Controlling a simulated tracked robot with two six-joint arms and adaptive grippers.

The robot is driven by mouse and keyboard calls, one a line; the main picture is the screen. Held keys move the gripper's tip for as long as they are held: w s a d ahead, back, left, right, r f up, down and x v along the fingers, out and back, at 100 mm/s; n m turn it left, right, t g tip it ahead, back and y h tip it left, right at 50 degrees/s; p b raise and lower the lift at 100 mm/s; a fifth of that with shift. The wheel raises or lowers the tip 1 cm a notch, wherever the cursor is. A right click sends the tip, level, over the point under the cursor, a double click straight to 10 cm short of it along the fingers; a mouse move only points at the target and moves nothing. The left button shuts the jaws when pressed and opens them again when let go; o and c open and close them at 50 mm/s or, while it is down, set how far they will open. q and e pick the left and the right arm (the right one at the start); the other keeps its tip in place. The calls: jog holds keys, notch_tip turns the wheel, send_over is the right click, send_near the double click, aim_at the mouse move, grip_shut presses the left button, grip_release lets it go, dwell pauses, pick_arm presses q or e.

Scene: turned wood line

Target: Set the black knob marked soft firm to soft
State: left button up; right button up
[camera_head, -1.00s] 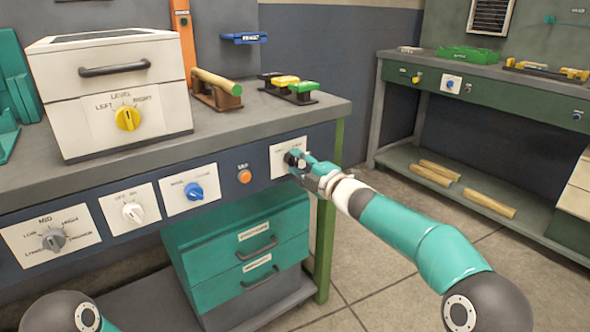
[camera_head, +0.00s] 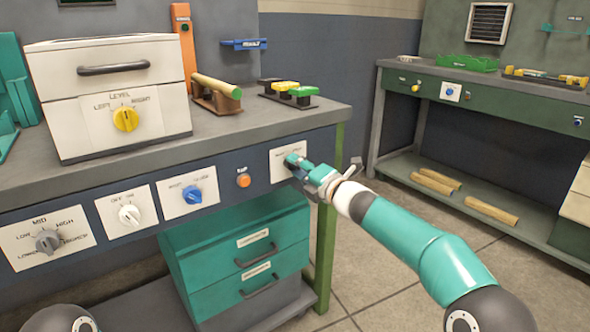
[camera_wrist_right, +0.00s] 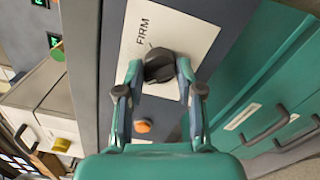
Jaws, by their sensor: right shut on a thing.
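The black knob (camera_wrist_right: 158,66) sits on a white plate (camera_wrist_right: 192,32) on the dark front panel of the workbench. The word FIRM reads on the plate in the right wrist view; the SOFT marking is not visible there. My right gripper (camera_head: 293,163) is at the plate at the panel's right end. In the wrist view its two teal fingers stand on either side of the knob, shut on it. My left gripper is out of view.
Left along the panel are an orange button (camera_head: 243,180), a blue knob (camera_head: 192,194), a white knob (camera_head: 129,214) and a grey knob (camera_head: 48,241). A teal drawer unit (camera_head: 215,260) stands below. A white box (camera_head: 60,95) with a yellow knob stands on the bench.

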jog(key=shift+a+f, duration=0.2)
jog(key=shift+f, duration=0.25)
jog(key=o, duration=1)
jog(key=shift+r, duration=0.1)
jog(key=shift+o, duration=0.7)
jog(key=shift+d+r, duration=0.15)
jog(key=v, duration=1.2)
